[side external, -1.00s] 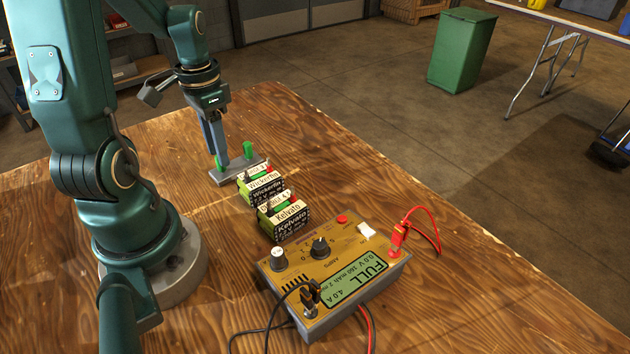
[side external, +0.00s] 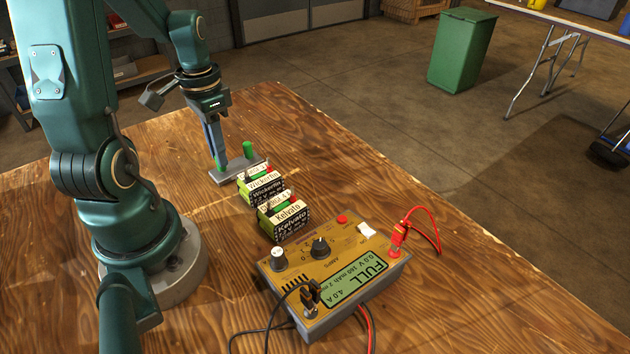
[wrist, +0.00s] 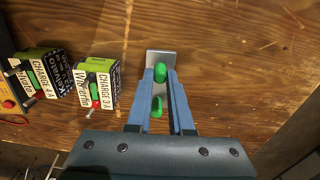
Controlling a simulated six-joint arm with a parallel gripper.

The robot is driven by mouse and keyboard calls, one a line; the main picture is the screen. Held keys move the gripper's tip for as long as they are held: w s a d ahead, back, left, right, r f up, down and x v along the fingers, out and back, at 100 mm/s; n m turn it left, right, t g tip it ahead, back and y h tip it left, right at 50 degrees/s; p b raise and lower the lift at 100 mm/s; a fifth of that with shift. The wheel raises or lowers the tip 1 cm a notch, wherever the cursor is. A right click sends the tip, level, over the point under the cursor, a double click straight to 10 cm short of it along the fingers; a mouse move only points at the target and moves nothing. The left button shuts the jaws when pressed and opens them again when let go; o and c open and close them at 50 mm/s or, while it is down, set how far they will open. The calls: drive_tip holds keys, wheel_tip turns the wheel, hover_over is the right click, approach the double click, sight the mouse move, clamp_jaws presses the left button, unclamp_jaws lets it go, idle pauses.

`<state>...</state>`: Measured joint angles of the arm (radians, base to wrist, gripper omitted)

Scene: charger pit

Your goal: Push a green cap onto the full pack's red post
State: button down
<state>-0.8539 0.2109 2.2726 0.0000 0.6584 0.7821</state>
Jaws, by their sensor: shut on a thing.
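A grey holder (side external: 228,177) on the bench carries two upright green caps. My gripper (wrist: 160,74) points down over its left part in the side view, shut on one green cap (side external: 217,163). The other green cap (side external: 248,149) stands free at the right end in the side view. Two battery packs stand beside the holder.
A brown charger (side external: 335,262) stands in front of the packs. Its display (side external: 354,283) reads FULL and 4.0 A. Red and black leads are plugged into it and trail over the bench. The wooden bench (side external: 480,285) is clear to the right.

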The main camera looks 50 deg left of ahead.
drive_tip(key=shift+r, duration=1.75)
drive_tip(key=shift+r, duration=0.35)
wheel_tip(320, 180, up, 7)
drive_tip(key=w+d, duration=0.2)
drive_tip(key=d, duration=0.6)
drive_tip(key=w+d, duration=0.3)
drive_tip(key=d, duration=0.6)
drive_tip(key=shift+w+r, duration=0.15)
drive_tip(key=shift+f, duration=0.2)
drive_tip(key=shift+f, duration=3.35)
drive_tip(key=shift+f, duration=0.2)
